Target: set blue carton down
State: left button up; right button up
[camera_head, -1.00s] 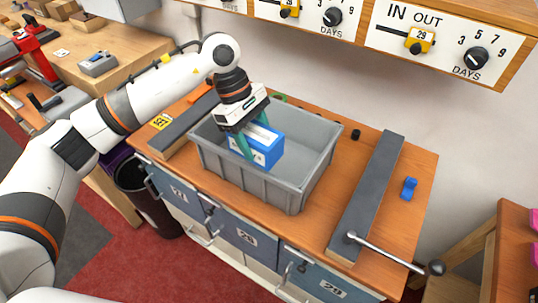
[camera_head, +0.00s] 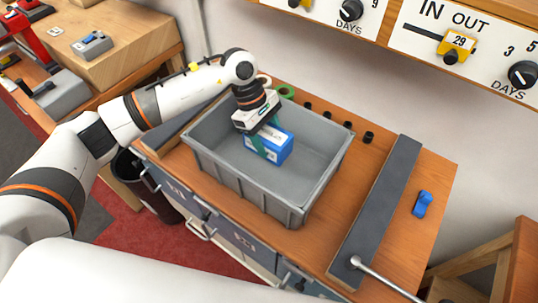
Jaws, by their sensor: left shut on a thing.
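The blue carton (camera_head: 272,150), with a white label, is inside the grey bin (camera_head: 242,188) on the wooden bench. My left gripper (camera_head: 263,137) reaches down into the bin from above with its green fingers shut on the carton. The carton is tilted a little in the picture, in the bin's middle to back part. I cannot tell whether its underside touches the bin floor. My right gripper is not in view.
A long grey bar (camera_head: 376,215) lies on the bench right of the bin, with a metal lever (camera_head: 385,279) at its front end. A small blue object (camera_head: 422,204) lies further right. Several black knobs (camera_head: 348,126) stand behind the bin. Bare bin floor shows around the carton.

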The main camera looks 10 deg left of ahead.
pick_arm(q)
notch_tip(320, 180, down, 3)
jog(key=shift+r+p, duration=0.15)
jog(key=shift+p, duration=0.15)
jog(key=shift+f, duration=0.6)
notch_tip(320, 180, down, 3)
jog(key=shift+f+p, duration=0.1)
jog(key=shift+p, duration=0.5)
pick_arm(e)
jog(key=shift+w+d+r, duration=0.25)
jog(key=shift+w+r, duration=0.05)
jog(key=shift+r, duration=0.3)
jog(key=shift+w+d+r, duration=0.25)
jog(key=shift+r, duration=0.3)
pick_arm(q)
jog(key=shift+f+b, duration=0.2)
jog(key=shift+b, duration=0.1)
jog(key=o, duration=1.1)
jog(key=shift+c, duration=0.2)
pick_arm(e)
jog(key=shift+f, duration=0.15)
